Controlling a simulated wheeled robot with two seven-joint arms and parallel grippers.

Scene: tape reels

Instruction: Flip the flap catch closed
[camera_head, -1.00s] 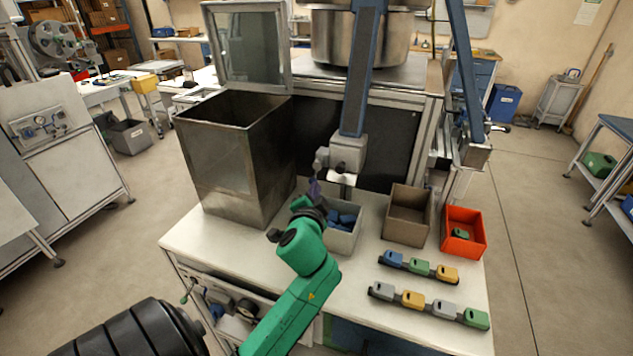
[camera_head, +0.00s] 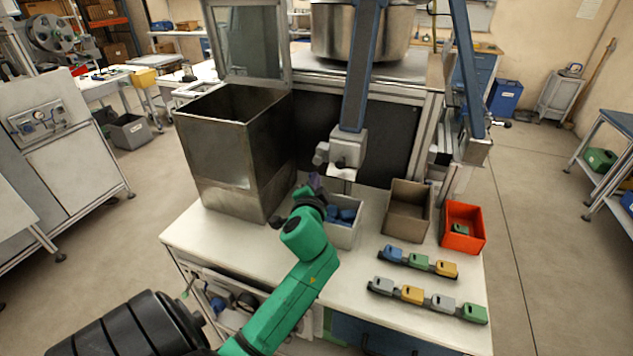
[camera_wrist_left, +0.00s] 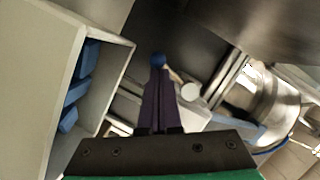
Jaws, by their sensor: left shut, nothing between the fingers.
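My left gripper (camera_head: 315,182) is over the worktable, between the tall metal bin and the small grey bin, just left of and below a grey head on a blue post. In the left wrist view its dark purple fingers (camera_wrist_left: 158,85) are shut together with nothing between them. A small blue knob (camera_wrist_left: 158,60) shows right at the fingertips, with a light rod and a pale round end beside it; I cannot tell whether the fingers touch it. I cannot clearly make out the flap catch or its position. My right gripper is not in view.
The tall metal bin (camera_head: 232,150) stands left, its lid raised. A grey bin (camera_head: 342,235) with blue pieces, a brown bin (camera_head: 407,212) and a red bin (camera_head: 463,228) stand right. Two rows of coloured blocks (camera_head: 418,263) lie in front. The table's (camera_head: 225,240) front left is clear.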

